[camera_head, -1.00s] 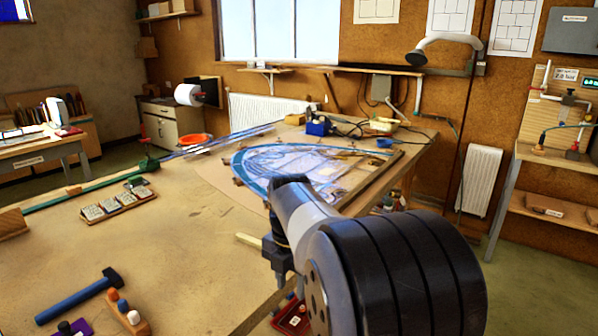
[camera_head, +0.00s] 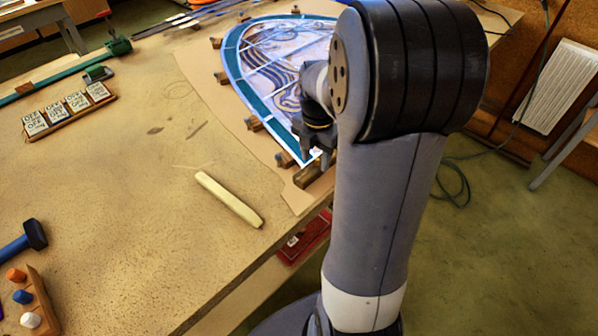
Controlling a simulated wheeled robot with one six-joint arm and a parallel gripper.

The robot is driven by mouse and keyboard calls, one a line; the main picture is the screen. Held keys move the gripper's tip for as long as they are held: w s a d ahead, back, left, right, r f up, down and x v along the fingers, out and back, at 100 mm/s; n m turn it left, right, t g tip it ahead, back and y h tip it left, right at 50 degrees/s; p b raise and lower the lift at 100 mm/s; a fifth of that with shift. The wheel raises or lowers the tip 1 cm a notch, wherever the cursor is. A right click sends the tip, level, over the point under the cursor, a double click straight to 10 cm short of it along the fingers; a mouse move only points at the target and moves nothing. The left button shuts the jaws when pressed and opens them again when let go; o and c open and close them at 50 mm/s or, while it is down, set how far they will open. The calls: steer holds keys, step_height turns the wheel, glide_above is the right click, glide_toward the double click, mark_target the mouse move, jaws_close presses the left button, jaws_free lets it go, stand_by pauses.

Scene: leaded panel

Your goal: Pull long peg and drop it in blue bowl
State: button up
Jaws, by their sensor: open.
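My gripper (camera_head: 318,158) is open at the near corner of the leaded panel (camera_head: 250,85), partly hidden by my own arm. A small pale spot shows at its fingertips; I cannot tell what it is or whether the gripper touches anything. Small wooden blocks (camera_head: 284,159) stand along the panel's edge. A wooden rack (camera_head: 40,300) at the lower left holds pegs with an orange (camera_head: 15,274), a blue (camera_head: 22,297) and a white top (camera_head: 30,320). I cannot tell which thing is the long peg. The blue bowl is not visible now.
A pale wooden stick (camera_head: 228,200) lies on the bench (camera_head: 130,215). A hammer (camera_head: 28,240) lies at the left edge, and a tray of labelled tiles (camera_head: 68,108) sits farther back. A red thing (camera_head: 306,238) is below the bench edge. The bench middle is mostly clear.

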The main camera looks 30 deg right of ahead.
steer(key=shift+w+d+f, duration=0.25)
steer(key=shift+f, duration=0.05)
steer(key=shift+s, duration=0.1)
steer(key=shift+c, duration=0.2)
jaws_close()
steer(key=c, duration=0.6)
jaws_free()
jaws_close()
steer(key=shift+r, duration=0.25)
